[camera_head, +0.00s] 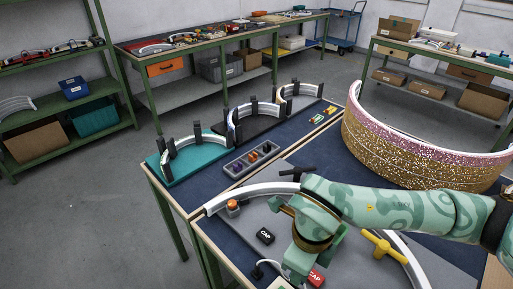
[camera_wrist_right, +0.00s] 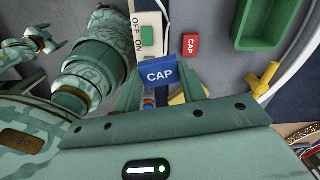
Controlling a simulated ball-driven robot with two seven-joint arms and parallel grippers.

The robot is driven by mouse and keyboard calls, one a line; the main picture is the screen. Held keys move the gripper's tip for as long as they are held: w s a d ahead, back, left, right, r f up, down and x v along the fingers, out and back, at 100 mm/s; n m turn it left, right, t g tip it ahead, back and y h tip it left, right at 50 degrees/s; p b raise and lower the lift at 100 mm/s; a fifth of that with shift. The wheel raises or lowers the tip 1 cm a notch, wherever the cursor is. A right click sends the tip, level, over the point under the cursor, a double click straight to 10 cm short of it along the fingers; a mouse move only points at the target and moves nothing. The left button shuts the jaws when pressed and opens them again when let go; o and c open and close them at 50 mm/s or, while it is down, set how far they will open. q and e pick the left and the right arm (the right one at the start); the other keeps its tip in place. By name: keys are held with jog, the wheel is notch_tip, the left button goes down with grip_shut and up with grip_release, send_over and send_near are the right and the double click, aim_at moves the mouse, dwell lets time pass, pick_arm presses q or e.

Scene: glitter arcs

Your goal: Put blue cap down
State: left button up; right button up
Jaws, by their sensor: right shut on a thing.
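The blue cap (camera_wrist_right: 160,74), a small block lettered CAP, is between the fingers of my right gripper (camera_wrist_right: 158,96) in the right wrist view. The gripper is shut on it. In the head view my right gripper (camera_head: 296,262) points down over the grey board, and it hides the blue cap there. I cannot tell how high the cap is above the board. A red cap (camera_head: 316,277) lies beside the gripper, and it also shows in the right wrist view (camera_wrist_right: 191,45). A black cap (camera_head: 264,235) lies on the board left of the gripper.
A white OFF/ON switch box (camera_wrist_right: 147,36) is close behind the blue cap. A yellow valve-like handle (camera_head: 383,247) stands right of the gripper, and a curved white rail (camera_head: 255,189) crosses the board. A green tray (camera_wrist_right: 236,28) is beyond the red cap.

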jog(key=n, duration=0.2)
jog(key=shift+s+a+n, duration=0.15)
jog(key=shift+n, duration=0.25)
jog(key=n, duration=0.2)
jog(key=s+n, duration=0.1)
jog(key=n, duration=0.4)
jog(key=shift+s+f, duration=0.15)
jog(key=shift+s, duration=0.15)
jog(key=n, duration=0.3)
jog(key=shift+s+d, duration=0.2)
jog(key=shift+s, duration=0.05)
jog(key=w+d+r+n, duration=0.2)
jog(key=d+r+n, duration=0.5)
jog(key=n, duration=0.6)
jog(key=shift+w+d+r, duration=0.15)
jog(key=shift+w+d, duration=0.2)
jog(key=shift+d, duration=0.7)
